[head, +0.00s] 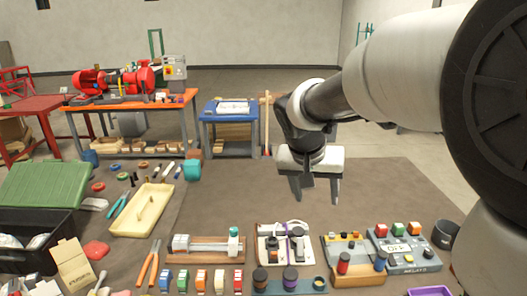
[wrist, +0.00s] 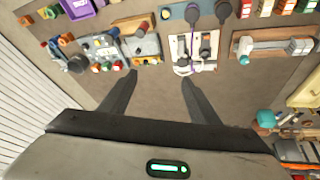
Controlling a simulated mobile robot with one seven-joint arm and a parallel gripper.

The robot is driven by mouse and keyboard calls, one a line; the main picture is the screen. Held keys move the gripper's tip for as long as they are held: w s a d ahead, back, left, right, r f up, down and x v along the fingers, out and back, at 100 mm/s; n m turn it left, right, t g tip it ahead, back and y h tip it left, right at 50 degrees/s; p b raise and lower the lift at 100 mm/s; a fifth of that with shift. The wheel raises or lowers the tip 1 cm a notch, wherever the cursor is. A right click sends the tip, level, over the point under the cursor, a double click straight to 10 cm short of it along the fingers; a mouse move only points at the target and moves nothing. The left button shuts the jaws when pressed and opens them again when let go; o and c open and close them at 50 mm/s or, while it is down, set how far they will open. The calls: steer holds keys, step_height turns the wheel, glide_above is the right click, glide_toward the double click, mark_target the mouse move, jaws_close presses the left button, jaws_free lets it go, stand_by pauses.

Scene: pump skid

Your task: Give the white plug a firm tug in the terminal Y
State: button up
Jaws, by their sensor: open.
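A whitish terminal board (head: 262,262) with dark blocks and a thin purple cable lies on the brown bench top, below my gripper in the head view. It also shows at the top centre of the wrist view (wrist: 176,46). Small pale parts sit on this board, but I cannot tell which is the white plug, and no Y marking is legible. My gripper (head: 315,201) is open and empty, pointing down above the bench behind the board. In the wrist view its two fingers (wrist: 158,78) are spread apart, with bare bench between them and the board beyond the tips.
A grey-blue switch box (head: 405,263) and a tan block with red and blue cylinders (head: 352,273) stand right of the board. A wooden slide fixture (head: 208,257) stands left. Dark and purple round knobs stand in front. The bench behind the board is clear.

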mark_target(298, 231)
steer(key=w+a+f+m+b, duration=0.3)
steer(key=w+f, duration=1)
steer(key=f, duration=0.1)
steer(key=shift+y, duration=0.3)
steer(key=x, duration=1.7)
steer(key=shift+s+f, duration=0.2)
steer(key=shift+f, duration=0.1)
steer(key=c, duration=1.2)
steer(key=shift+o, duration=0.2)
